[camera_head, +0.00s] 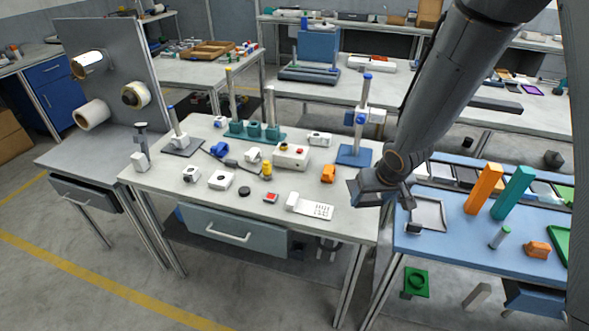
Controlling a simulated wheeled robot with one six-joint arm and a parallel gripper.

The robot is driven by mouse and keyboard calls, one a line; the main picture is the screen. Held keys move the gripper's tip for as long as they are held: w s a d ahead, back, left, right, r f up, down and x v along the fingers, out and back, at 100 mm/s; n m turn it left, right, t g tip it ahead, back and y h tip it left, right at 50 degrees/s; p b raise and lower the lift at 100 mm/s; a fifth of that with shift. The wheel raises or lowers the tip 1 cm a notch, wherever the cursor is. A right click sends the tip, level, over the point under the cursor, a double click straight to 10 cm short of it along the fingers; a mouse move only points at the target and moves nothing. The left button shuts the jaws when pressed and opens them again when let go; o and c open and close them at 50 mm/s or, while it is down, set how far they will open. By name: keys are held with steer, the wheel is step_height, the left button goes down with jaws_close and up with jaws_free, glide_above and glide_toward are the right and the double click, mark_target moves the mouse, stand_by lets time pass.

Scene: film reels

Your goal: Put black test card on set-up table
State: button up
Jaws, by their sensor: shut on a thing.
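My gripper (384,193) hangs at the end of my dark arm, over the gap between the right edge of the pale middle table (260,205) and the left edge of the blue-topped table (455,243). It is shut on a dark flat piece (364,192), which looks like the black test card. The piece is dark like the gripper, so its outline is hard to separate. It appears raised at the pale table's right edge; I cannot tell its exact height. No label shows which table is the set-up table.
The pale table holds a white keypad device (315,208), an orange block (328,173), a black disc (244,191) and a blue-based post (355,153). Its front right corner is fairly clear. The blue-topped table has a grey tray (428,212) and tall orange (483,188) and teal (513,192) blocks.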

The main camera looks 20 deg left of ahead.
steer(key=shift+f+b, duration=2.35)
steer(key=shift+f, duration=2.65)
steer(key=shift+f, duration=0.2)
steer(key=o, duration=1.1)
steer(key=shift+r, duration=0.1)
